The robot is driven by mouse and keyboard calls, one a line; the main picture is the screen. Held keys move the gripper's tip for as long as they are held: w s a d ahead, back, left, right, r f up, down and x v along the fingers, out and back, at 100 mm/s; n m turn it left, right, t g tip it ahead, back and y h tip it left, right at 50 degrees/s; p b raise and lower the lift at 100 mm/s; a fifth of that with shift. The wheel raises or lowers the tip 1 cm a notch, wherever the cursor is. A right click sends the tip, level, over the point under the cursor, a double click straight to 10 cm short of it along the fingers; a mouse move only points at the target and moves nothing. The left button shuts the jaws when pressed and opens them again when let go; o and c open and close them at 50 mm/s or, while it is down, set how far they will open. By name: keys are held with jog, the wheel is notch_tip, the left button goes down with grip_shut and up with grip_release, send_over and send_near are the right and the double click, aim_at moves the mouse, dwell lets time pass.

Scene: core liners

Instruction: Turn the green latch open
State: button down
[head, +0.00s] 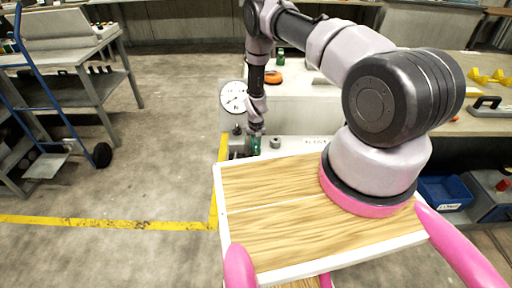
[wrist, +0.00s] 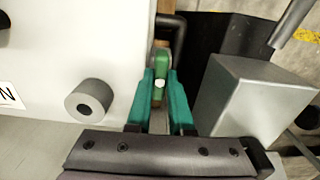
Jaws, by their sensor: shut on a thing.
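The green latch (wrist: 161,84) shows in the wrist view beside the white panel's edge, with a small pale spot on it. My gripper (wrist: 161,92) has its two teal fingers on either side of the latch and is shut on it. In the head view my gripper (head: 255,145) is small, low at the front of the white machine, and the latch there is too small to make out.
A grey round knob (wrist: 89,100) sticks out of the white panel (wrist: 70,40) left of my fingers. A grey metal block (wrist: 240,100) stands close on the right. In the head view a round dial (head: 233,97) is on the machine, and a blue hand truck (head: 60,120) stands at left.

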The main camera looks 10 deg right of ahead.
aim_at(256, 147)
dwell(0.3)
jog(key=c, duration=0.8)
grip_release()
notch_tip(256, 147, up, 11)
jog(key=shift+f, duration=0.1)
